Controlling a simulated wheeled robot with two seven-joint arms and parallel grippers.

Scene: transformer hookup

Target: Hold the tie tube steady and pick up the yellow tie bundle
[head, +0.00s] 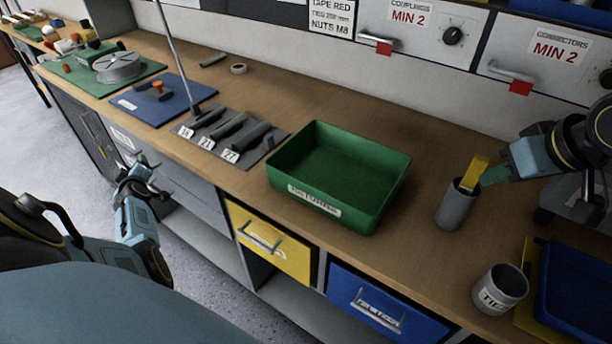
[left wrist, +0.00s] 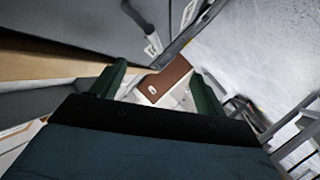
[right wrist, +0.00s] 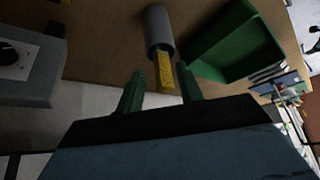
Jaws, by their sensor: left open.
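A grey tube (head: 456,207) stands upright on the bench, right of the green bin. The yellow tie bundle (head: 475,172) sticks out of its top; both also show in the right wrist view, the tube (right wrist: 157,27) and the bundle (right wrist: 164,71). My right gripper (head: 492,177) is open beside the bundle's upper end. In the right wrist view the bundle lies between the finger lines, nearer the right finger; contact cannot be told. A wider grey cup (head: 499,291) labelled "TIE" stands at the front edge. My left gripper (head: 142,172) is open and empty, low before the bench, far from the tube.
A green bin (head: 392,190) stands left of the tube. A blue tray (head: 582,290) lies at the right front. A grey tool holder (head: 265,152) and blue mat (head: 180,97) lie further left. Drawers with red-tagged handles (head: 376,42) line the back.

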